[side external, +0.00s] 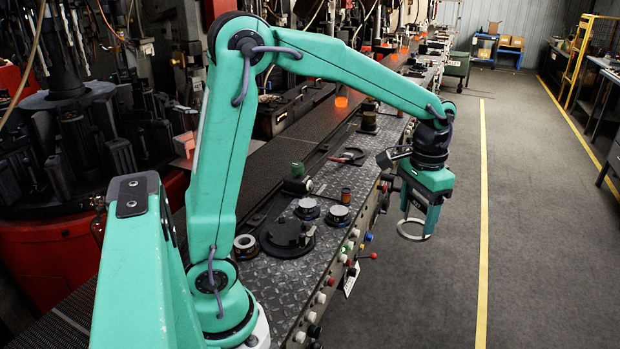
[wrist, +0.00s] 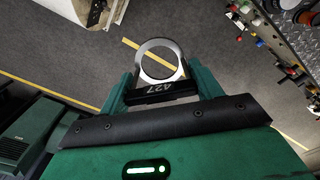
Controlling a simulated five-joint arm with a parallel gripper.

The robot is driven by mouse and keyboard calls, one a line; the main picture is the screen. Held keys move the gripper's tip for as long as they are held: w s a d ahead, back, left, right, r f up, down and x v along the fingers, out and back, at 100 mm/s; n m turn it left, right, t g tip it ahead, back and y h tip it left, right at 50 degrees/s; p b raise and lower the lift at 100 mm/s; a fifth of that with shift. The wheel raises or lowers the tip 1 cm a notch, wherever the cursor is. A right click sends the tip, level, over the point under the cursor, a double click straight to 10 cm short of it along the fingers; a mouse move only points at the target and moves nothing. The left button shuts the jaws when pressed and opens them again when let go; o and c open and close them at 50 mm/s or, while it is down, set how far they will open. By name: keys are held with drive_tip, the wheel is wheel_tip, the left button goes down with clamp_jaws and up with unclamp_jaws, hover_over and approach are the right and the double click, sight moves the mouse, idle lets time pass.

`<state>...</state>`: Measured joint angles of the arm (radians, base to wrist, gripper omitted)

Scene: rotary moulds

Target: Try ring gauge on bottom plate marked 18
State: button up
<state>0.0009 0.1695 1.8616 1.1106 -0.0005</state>
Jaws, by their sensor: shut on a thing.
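My gripper (side external: 424,196) is shut on a ring gauge. The ring gauge (side external: 414,236) is a bright metal ring, held out over the floor to the right of the bench. In the wrist view the ring (wrist: 138,62) stands ahead of the fingers, and its black handle between them (wrist: 160,94) reads 427, upside down. Small round pieces with pale tops, possibly bottom plates, lie on the bench: one at the left (side external: 247,243), one in the middle (side external: 307,206) and one at the right (side external: 339,214). No mark 18 is readable in either view.
The bench (side external: 325,258) has a tread-plate top and a front edge of coloured knobs (side external: 330,281). A black round fixture (side external: 287,238) lies beside the round pieces. A green-topped cylinder (side external: 298,169) stands behind. The floor aisle (side external: 440,290) is clear.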

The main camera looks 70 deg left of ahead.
idle(0.3)
drive_tip(key=shift+w+a, duration=0.1)
drive_tip(key=shift+a, duration=0.4)
drive_tip(key=s+a+f+n, duration=0.1)
drive_tip(key=a+n, duration=0.1)
drive_tip(key=a, duration=0.7)
drive_tip(key=a+f+n, duration=0.2)
drive_tip(key=a+n, duration=0.1)
drive_tip(key=a, duration=0.6)
drive_tip(key=n, duration=0.4)
hover_over(307, 203)
wheel_tip(307, 203, down, 3)
drive_tip(key=shift+w+f, duration=0.1)
drive_tip(key=shift+f, duration=0.25)
drive_tip(key=shift+f, duration=2.6)
drive_tip(key=shift+f, duration=1.35)
